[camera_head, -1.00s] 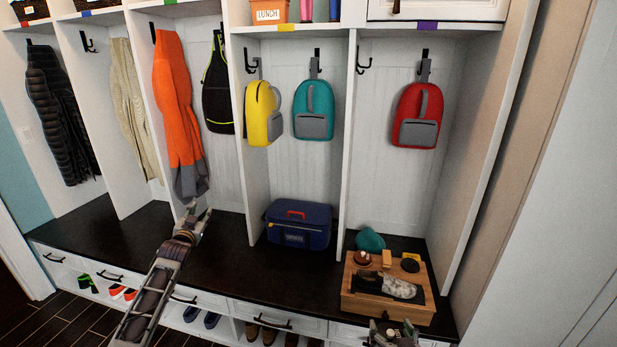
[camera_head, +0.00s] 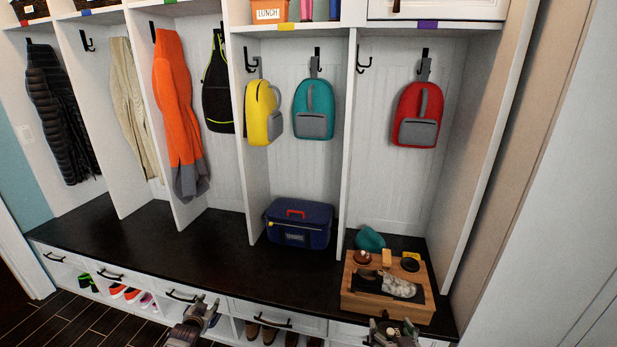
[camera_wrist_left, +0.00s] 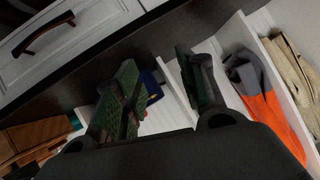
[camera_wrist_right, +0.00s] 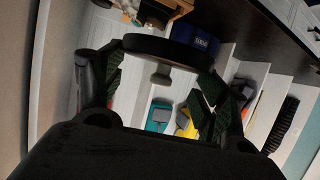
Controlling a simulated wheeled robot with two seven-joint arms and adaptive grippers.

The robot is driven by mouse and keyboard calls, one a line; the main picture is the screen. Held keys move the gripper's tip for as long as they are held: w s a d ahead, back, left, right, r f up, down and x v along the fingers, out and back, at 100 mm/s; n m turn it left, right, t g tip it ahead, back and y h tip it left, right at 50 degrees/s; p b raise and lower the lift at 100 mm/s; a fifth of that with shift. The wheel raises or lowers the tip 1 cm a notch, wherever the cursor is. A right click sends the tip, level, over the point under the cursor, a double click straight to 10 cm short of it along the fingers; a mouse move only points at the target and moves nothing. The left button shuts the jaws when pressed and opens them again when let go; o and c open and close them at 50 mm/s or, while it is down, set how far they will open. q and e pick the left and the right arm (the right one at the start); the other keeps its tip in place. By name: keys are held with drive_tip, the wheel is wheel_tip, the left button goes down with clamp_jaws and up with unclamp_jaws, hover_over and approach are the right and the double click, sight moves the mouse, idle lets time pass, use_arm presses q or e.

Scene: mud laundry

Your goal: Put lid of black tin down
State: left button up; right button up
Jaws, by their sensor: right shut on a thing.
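The black tin (camera_head: 410,265) sits at the back right of the wooden box (camera_head: 375,304) on the bench. My right gripper (camera_head: 394,331) is in front of this box, at the bottom edge of the head view. In the right wrist view it is shut on a dark round lid (camera_wrist_right: 160,49), seen nearly edge-on between the fingers. The lid's details are hidden in the head view. My left gripper (camera_head: 207,312) is in front of the bench, over the drawer fronts. Its fingers stand apart with nothing between them in the left wrist view (camera_wrist_left: 160,90).
A brown tin (camera_head: 361,257), a brush (camera_head: 366,281) and a pale cloth (camera_head: 398,287) are on the box. A teal item (camera_head: 370,239) lies behind it. A navy lunch bag (camera_head: 299,225) stands left of it. The dark bench top (camera_head: 150,238) is clear further left.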

use_arm(q)
drive_tip(key=s+d+f+g, duration=0.2)
drive_tip(key=s+f+g, duration=0.3)
drive_tip(key=s+f, duration=2.05)
drive_tip(key=s+d+f+g, duration=0.1)
drive_tip(key=s+f, duration=0.3)
drive_tip(key=s, duration=0.8)
drive_tip(key=s+d+f+g, duration=0.1)
drive_tip(key=s+f+g, duration=0.2)
drive_tip(key=s, duration=0.9)
drive_tip(key=s+d+f+g, duration=0.1)
drive_tip(key=s+f, duration=0.4)
drive_tip(key=s, duration=0.6)
drive_tip(key=shift+s+d+g, duration=0.15)
drive_tip(key=shift+s+g, duration=0.25)
drive_tip(key=shift+w, duration=0.1)
